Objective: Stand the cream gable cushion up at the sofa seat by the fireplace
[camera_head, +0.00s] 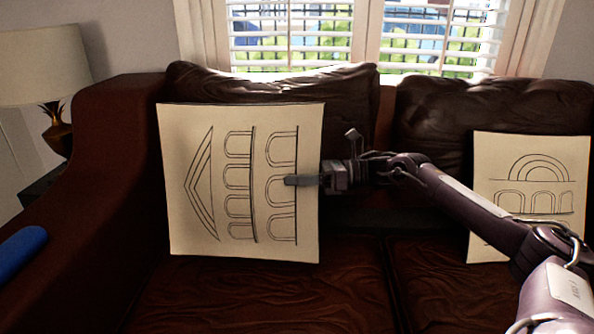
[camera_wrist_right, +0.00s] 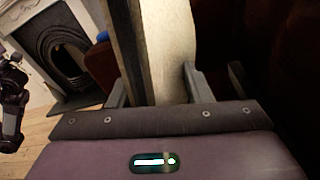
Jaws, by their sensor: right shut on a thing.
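The cream gable cushion (camera_head: 218,118) is a square panel in front of the left part of the sofa in the head view. Its printed gable points left, with the arches to the right, so the drawing lies on its side. My right gripper (camera_head: 303,181) is shut on its right edge. In the right wrist view the cushion (camera_wrist_right: 165,45) runs between the two fingers of the right gripper (camera_wrist_right: 156,88). The left sofa seat (camera_head: 270,300) is below; I cannot tell whether the cushion touches it. The fireplace (camera_wrist_right: 38,42) shows at the left of the wrist view. My left gripper is not seen.
A second cream cushion with arches (camera_head: 485,165) leans at the right seat, partly behind my right arm. Brown back cushions (camera_head: 275,85) line the sofa (camera_head: 105,150). A lamp (camera_head: 45,65) stands at the left. A blue object (camera_head: 20,250) is at the left edge.

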